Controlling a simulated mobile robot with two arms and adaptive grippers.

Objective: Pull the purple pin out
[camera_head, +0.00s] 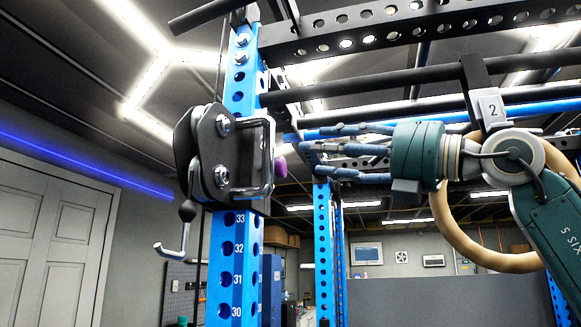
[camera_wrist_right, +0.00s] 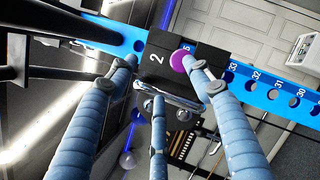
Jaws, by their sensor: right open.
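The purple pin (camera_head: 280,168) sticks out of the right side of a black and chrome bracket (camera_head: 259,165) on a blue upright (camera_head: 232,265) of the rack. In the right wrist view, the pin's round purple head (camera_wrist_right: 181,61) shows close to the tip of the right-hand finger; I cannot tell if they touch. My right gripper (camera_head: 306,154) comes in from the right, its blue-wrapped fingers spread and empty just right of the pin. My left gripper is not in view.
Black rack bars (camera_head: 380,82) run above and behind my right arm. A wooden ring (camera_head: 470,250) hangs behind my wrist. A hooked lever (camera_head: 181,228) with a ball knob hangs at the bracket's left. Grey doors (camera_head: 50,240) stand at far left.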

